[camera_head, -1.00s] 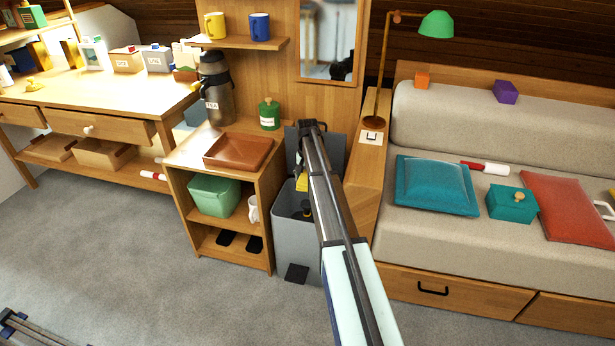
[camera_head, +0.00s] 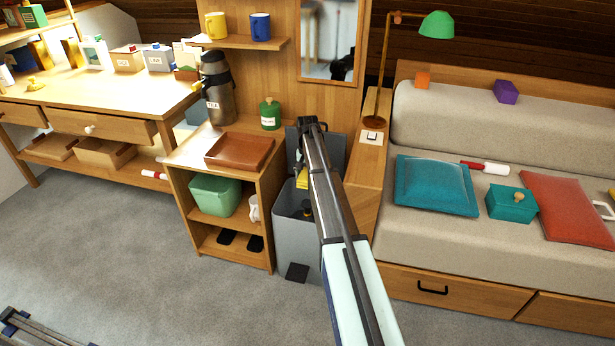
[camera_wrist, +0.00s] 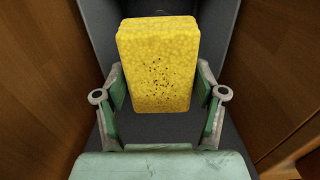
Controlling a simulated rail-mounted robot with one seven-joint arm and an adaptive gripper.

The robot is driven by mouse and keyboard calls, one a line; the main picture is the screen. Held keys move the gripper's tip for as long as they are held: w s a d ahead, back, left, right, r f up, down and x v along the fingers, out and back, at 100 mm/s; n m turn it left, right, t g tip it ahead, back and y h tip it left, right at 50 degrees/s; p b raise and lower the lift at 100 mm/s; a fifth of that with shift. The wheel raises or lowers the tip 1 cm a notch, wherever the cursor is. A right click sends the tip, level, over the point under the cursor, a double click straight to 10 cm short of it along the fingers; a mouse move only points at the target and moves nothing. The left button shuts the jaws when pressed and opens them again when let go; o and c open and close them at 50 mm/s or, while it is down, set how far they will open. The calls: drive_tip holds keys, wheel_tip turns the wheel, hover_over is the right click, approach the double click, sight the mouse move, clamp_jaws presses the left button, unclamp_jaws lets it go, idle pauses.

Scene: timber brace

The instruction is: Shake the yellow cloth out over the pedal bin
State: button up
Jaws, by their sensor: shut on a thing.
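The yellow cloth (camera_wrist: 158,85) fills the middle of the wrist view as a thick yellow block with a patch of dark specks on its face. My gripper (camera_wrist: 160,92) is shut on it, with one finger at each side. In the head view a small yellow part of the cloth (camera_head: 302,180) shows beside my arm, above the grey pedal bin (camera_head: 293,240). The bin's lid (camera_head: 330,150) stands raised at the back, and a black pedal (camera_head: 297,272) is at its foot. My arm hides part of the bin and most of the gripper. A dark thing shows inside the bin.
A wooden shelf unit with a brown tray (camera_head: 238,151) and a green tub (camera_head: 215,195) stands close on the bin's left. A wooden panel (camera_head: 364,190) and the sofa (camera_head: 430,225) are on its right.

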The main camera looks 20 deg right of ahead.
wheel_tip(320, 180, up, 6)
drive_tip(key=p, duration=0.3)
drive_tip(key=shift+f, duration=0.2)
wheel_tip(320, 180, down, 7)
drive_tip(key=shift+f+b, duration=0.1)
drive_tip(key=shift+b, duration=0.3)
wheel_tip(320, 180, up, 7)
drive_tip(key=p, duration=0.5)
wheel_tip(320, 180, down, 7)
drive_tip(key=shift+r+b, duration=0.1)
drive_tip(key=shift+b, duration=0.7)
wheel_tip(320, 180, up, 7)
drive_tip(key=p, duration=0.4)
wheel_tip(320, 180, down, 7)
drive_tip(key=shift+f+b, duration=0.15)
drive_tip(key=shift+b, duration=0.5)
